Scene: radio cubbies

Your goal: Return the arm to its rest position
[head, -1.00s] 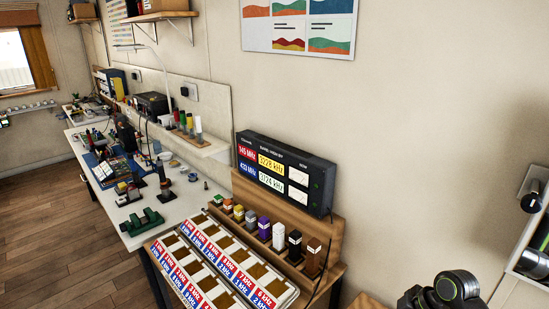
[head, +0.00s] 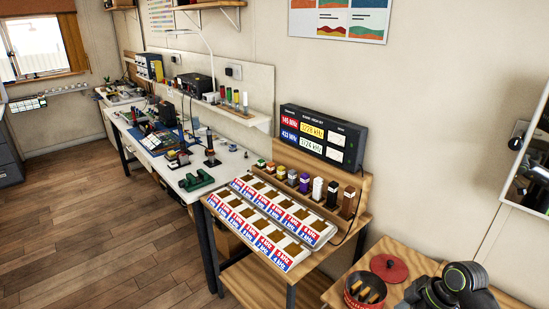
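Part of my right arm, dark with green rings, shows at the bottom right of the head view, above a wooden side table (head: 393,252). Its gripper is not visible, so I cannot tell whether it holds anything. My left arm and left gripper are out of view. Two white trays of cubbies (head: 318,238) with red and blue kHz labels lie on a wooden stand. A row of small coloured blocks (head: 305,182) stands behind them. A black display box (head: 322,137) with red, yellow and white panels is above the row.
A red pot (head: 353,296) holding wooden-looking pieces and a red lid (head: 389,268) are on the side table, close to my arm. A long white workbench (head: 222,172) with tools and a green holder (head: 197,180) runs along the wall. The wooden floor (head: 110,235) at left is open.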

